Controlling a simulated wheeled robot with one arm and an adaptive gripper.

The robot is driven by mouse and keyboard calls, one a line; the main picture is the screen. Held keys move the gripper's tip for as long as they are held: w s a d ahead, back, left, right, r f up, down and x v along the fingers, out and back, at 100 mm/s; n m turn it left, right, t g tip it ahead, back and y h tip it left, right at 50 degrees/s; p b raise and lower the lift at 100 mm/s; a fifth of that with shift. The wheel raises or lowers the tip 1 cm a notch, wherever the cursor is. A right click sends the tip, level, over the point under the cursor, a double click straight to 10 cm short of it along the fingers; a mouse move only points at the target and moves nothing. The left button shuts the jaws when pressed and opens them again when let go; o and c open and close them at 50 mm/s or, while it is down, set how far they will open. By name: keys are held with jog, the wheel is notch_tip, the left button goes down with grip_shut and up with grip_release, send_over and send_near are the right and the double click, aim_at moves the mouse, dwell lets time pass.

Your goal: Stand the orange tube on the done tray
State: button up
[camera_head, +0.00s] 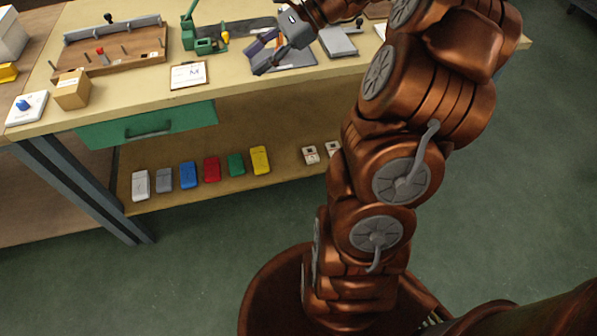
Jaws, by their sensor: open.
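My gripper (257,55) is open, low over the workbench, with its fingers pointing left. It is just above or over a flat grey tray (298,58); I cannot tell if it touches it. A second grey tray (338,42) lies to the right of it, partly hidden by my arm. I cannot read which one is the done tray. I cannot clearly make out the orange tube. A small red-orange upright piece (101,55) stands in the wooden rack (130,62) at the left, too small to identify. No tube shows between my fingers.
A green press-like fixture (190,35) with a yellow part stands left of my gripper. A framed card (188,75), a cardboard box (72,90) and a white box with a blue knob (27,107) are near the front edge. Several coloured blocks (211,169) line the lower shelf.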

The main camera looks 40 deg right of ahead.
jog(key=s+a+f+n+g+h, duration=0.4)
jog(key=s+a+n+g, duration=0.2)
jog(key=s+a+n, duration=0.5)
jog(key=s+f+n+h, duration=0.2)
jog(key=s+n+h, duration=0.1)
jog(key=s, duration=0.6)
jog(key=s+a+f+n+g+h, duration=0.1)
jog(key=s+f+n+h, duration=0.2)
jog(key=s, duration=0.6)
jog(key=shift+a+f+n+h, duration=0.15)
jog(key=shift+f+n+h, duration=0.2)
jog(key=shift+n, duration=0.85)
jog(key=shift+r, duration=0.1)
jog(key=s+p+v, duration=0.2)
jog(key=p+v, duration=0.7)
jog(key=s+r+p+v, duration=0.1)
jog(key=s+p+v, duration=0.1)
jog(key=p+v, duration=0.6)
jog(key=shift+w+r+t+p, duration=0.3)
jog(key=shift+r+t+p, duration=0.1)
jog(key=shift+r, duration=0.3)
jog(key=shift+a, duration=0.1)
